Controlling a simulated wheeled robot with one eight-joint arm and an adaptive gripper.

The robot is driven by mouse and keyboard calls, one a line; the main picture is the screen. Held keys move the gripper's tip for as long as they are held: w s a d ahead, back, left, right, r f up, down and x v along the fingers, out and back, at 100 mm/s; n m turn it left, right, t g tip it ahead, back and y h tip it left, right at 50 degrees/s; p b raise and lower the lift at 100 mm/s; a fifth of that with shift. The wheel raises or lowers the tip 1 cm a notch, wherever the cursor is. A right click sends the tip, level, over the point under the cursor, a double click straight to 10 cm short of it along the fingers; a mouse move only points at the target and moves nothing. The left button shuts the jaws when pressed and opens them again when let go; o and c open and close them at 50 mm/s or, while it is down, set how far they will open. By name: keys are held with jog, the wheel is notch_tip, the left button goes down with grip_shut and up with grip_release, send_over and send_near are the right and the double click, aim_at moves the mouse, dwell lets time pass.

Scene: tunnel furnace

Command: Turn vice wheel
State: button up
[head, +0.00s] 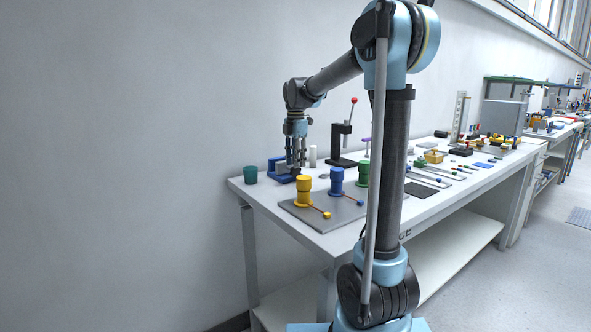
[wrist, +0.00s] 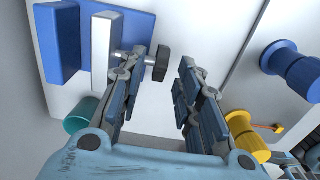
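The blue vice (head: 273,164) stands near the left back end of the bench, beside my gripper (head: 297,168) in the head view. In the wrist view the vice (wrist: 60,42) is at upper left, with a pale jaw plate (wrist: 101,50) and a metal screw ending in a dark wheel (wrist: 162,63). My gripper (wrist: 164,65) is open, its two fingers apart. The wheel lies at the fingertips, close to the left finger, which overlaps the screw; whether they touch I cannot tell. The right finger is apart from the wheel. Nothing is held.
A green cup (head: 251,174) stands left of the vice. A grey plate (head: 322,215) with yellow (head: 304,190), blue (head: 337,182) and green knobs is in front. A black stand with a red-tipped lever (head: 343,140) is behind right. The wall is close behind.

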aim_at(296, 172)
jog(key=shift+f, duration=1.55)
grip_shut()
